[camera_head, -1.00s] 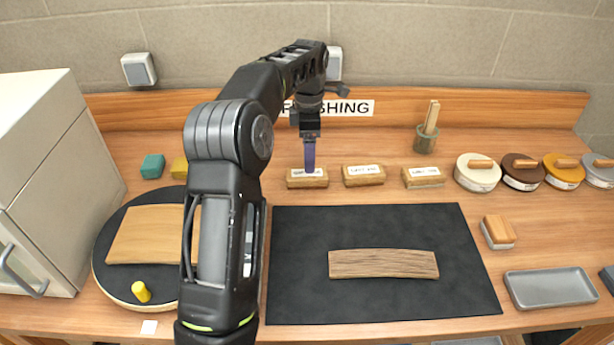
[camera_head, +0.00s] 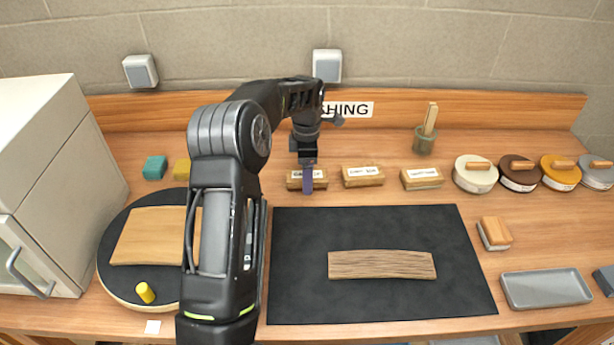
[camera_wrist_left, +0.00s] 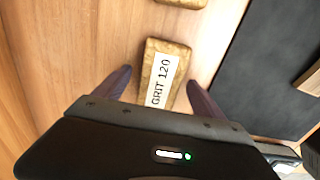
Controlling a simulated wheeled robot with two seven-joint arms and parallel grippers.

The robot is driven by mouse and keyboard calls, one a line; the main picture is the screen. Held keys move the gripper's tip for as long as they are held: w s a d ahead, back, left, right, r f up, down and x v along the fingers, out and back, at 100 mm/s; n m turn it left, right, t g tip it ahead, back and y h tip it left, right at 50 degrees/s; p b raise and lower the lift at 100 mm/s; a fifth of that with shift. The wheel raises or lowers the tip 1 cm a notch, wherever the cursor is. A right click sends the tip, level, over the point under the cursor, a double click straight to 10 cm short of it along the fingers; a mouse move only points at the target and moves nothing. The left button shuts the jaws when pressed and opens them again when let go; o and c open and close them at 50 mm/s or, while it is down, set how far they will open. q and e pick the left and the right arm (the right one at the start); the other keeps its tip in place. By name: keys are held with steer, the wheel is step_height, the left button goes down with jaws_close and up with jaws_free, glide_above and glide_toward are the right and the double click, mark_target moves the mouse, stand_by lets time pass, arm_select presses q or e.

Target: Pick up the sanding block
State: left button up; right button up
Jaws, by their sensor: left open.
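A wooden sanding block (camera_head: 320,183) with a white label lies at the left end of a row of three on the bench. In the left wrist view this block (camera_wrist_left: 161,80) reads GRIT 120 and lies between my open fingers. My left gripper (camera_head: 308,188) reaches down over it, its fingers partly covering the block in the head view. The gripper (camera_wrist_left: 160,78) has one finger along each long side of the block; contact cannot be told. My right gripper is not in view.
Two similar labelled blocks, the middle one (camera_head: 362,177) and the right one (camera_head: 422,178), stand to the right. A black mat (camera_head: 385,295) with a curved wood piece (camera_head: 382,265) lies in front. A round turntable (camera_head: 118,283) and a cabinet (camera_head: 55,190) are at left.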

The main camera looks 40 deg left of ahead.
arm_select(q)
steer(key=shift+c, duration=0.3)
steer(key=c, duration=1.4)
